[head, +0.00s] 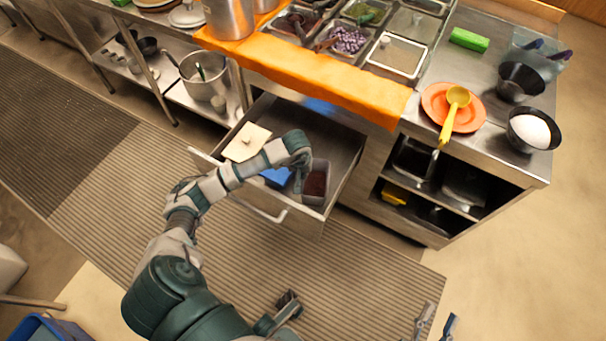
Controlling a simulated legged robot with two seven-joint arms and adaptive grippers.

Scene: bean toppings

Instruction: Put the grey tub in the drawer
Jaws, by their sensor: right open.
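The grey tub (325,168), with dark reddish-brown contents, is inside the open drawer (262,212) towards its right side. My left arm reaches over the drawer front. My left gripper (299,181) points down at the tub's left edge; its fingers are mostly hidden by the wrist, so I cannot tell whether it is open or touching the tub. My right gripper (435,322) is at the bottom right, low in the picture, open and empty, with its two fingers apart.
In the drawer lie a cream flat item (246,142) and a blue item (275,176). Above it is the counter with an orange cloth (300,75), topping pans, an orange plate (437,97) with a yellow ladle (450,118), and dark bowls (520,82). Open shelves lie right of the drawer.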

